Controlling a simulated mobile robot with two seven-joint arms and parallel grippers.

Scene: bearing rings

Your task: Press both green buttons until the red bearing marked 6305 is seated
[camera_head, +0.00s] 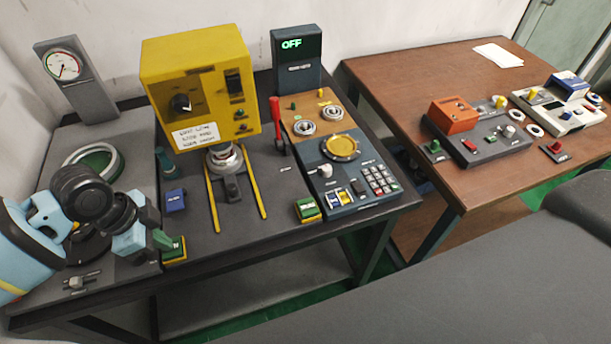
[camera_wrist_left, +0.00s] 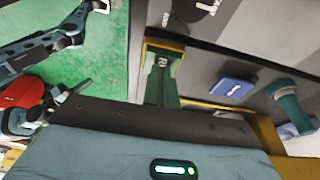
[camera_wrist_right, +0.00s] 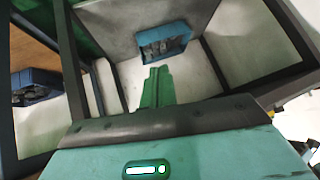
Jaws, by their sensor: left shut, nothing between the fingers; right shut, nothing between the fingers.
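The left green button (camera_head: 174,248) sits on a yellow-edged base at the bench's front edge. The right green button (camera_head: 307,208) stands further right, by the keypad panel. My left gripper (camera_head: 163,240) is shut and empty, its tips at the left button; I cannot tell whether they touch it. In the left wrist view its green fingers (camera_wrist_left: 161,82) partly cover the button. My right gripper (camera_wrist_right: 158,86) is shut and empty, seen only in its wrist view, away from both buttons. A metal ram (camera_head: 224,158) hangs under the yellow press (camera_head: 200,85). I cannot make out a red bearing.
A blue block (camera_head: 175,200) lies between the left button and the press's yellow rails. A red lever (camera_head: 277,122) stands right of the press. A display (camera_head: 296,55) reads OFF. In the right wrist view, a blue bin (camera_wrist_right: 163,42) lies beyond my fingers.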

